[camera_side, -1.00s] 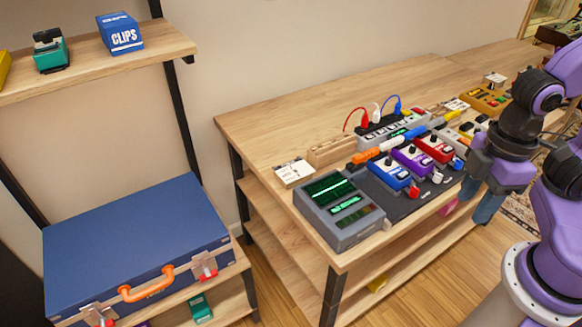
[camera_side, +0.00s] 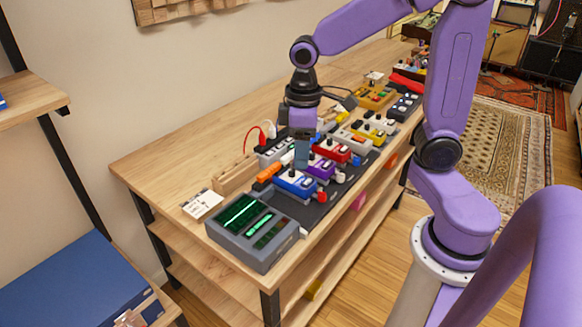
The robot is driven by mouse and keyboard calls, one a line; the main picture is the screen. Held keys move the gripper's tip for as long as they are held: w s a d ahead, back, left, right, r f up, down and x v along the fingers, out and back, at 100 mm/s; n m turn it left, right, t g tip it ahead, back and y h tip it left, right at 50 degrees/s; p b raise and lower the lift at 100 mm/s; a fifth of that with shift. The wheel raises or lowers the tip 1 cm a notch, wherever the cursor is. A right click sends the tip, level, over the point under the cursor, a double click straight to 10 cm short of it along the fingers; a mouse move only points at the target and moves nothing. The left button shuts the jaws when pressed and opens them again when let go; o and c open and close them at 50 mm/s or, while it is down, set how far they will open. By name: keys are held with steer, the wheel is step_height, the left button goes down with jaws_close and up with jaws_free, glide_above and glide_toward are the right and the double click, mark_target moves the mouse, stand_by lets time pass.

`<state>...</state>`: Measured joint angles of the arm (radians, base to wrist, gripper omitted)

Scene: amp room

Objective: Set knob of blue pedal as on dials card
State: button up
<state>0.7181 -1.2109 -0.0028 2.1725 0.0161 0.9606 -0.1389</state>
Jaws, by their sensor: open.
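The blue pedal (camera_side: 296,184) sits at the near left end of the pedal row, beside the grey device with green screens. Its knob is at its upper part, small and partly hidden, so I cannot read its setting. A white card (camera_side: 202,204) with dark marks lies at the table's left; its print is too small to read, and I cannot tell if it is the dials card. My gripper (camera_side: 302,161) points down just above the far side of the blue pedal, open. It hides part of the row behind; I cannot tell whether it touches the knob.
The grey screen device (camera_side: 252,232) stands at the near left corner. The purple pedal (camera_side: 320,168) and red pedal (camera_side: 332,150) stand close beside the blue one. The table's left back is bare.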

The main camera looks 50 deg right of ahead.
steer(key=w+d+m, duration=0.3)
steer(key=w+d, duration=0.4)
steer(key=w, duration=0.2)
steer(key=m, duration=0.2)
glide_toward(291, 170)
step_height(291, 170, down, 9)
steer(key=shift+r, duration=0.1)
jaws_close()
